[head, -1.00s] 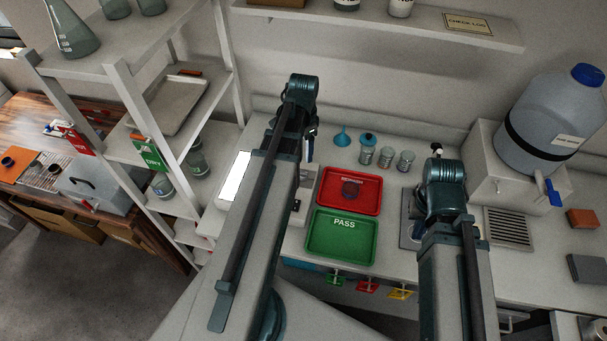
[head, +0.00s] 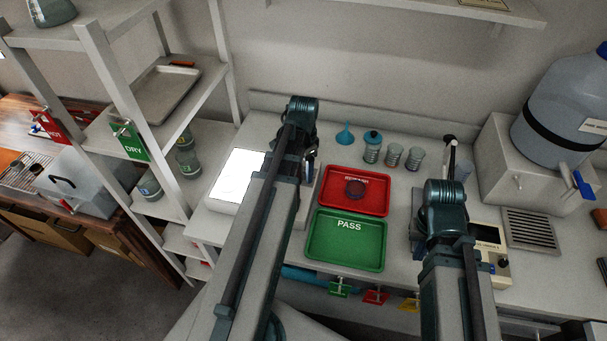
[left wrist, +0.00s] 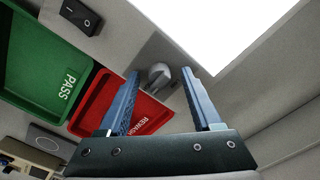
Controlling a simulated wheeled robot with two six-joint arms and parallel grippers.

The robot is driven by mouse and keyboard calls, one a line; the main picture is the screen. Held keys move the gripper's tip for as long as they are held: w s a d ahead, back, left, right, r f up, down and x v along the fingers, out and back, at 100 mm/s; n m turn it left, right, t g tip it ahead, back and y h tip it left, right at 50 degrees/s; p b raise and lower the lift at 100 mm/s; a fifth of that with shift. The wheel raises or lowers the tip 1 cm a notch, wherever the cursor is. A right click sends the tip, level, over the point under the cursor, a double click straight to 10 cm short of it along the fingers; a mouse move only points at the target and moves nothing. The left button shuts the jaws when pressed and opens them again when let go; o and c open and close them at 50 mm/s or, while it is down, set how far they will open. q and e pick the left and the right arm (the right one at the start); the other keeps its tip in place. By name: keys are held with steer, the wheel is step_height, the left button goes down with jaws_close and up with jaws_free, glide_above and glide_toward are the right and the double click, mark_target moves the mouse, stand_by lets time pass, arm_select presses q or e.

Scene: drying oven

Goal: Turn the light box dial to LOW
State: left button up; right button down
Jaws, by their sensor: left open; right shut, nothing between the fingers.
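The light box (head: 222,196) with its bright white panel (left wrist: 220,25) stands left of the trays in the head view. Its grey dial (left wrist: 159,74) shows between the fingertips of my left gripper (left wrist: 161,75) in the left wrist view. The left gripper is open, with a finger to each side of the dial; I cannot tell how far above it the tips are. In the head view my left gripper (head: 310,158) and arm hide the dial. The dial's marks are not readable. My right gripper (head: 450,147) is shut and empty, right of the trays.
A black rocker switch (left wrist: 80,15) is on the box near the dial. A red tray (head: 330,204) and a green PASS tray (head: 318,258) lie to the right. Several small jars (head: 392,152) stand behind them. A shelf rack (head: 128,90) rises at the left.

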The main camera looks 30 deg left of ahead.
arm_select(q)
steer(key=shift+c, duration=0.2)
jaws_close()
stand_by(0.4)
steer(key=n, duration=1.4)
steer(key=shift+n, duration=1.9)
